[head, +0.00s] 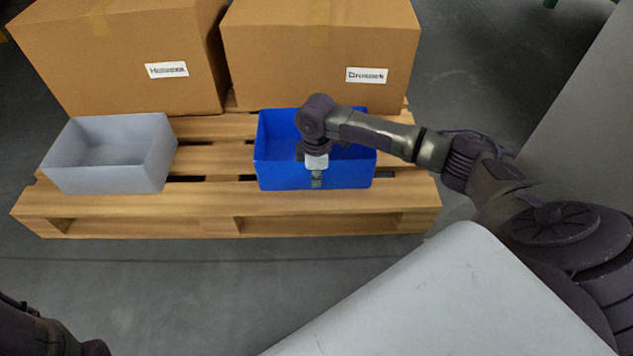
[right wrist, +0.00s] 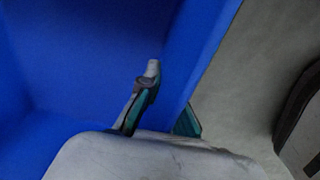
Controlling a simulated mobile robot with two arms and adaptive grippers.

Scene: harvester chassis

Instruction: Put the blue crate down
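The blue crate (head: 275,174) is an open box at the middle of the wooden pallet, upright and empty as far as I can see. It looks to be at pallet level; I cannot tell if a small gap is under it. My right gripper (head: 317,180) points down at its front wall. In the right wrist view one finger is inside the blue crate (right wrist: 75,60) and the other outside, with the wall between them, so the gripper (right wrist: 165,110) looks shut on that wall. My arm hides part of the crate's inside. My left gripper is out of view.
The pallet (head: 335,223) lies on a grey floor. An open grey crate (head: 105,180) stands on its left part, apart from the blue one. Two cardboard boxes (head: 120,60) (head: 320,50) stand close behind. Bare slats lie between the crates.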

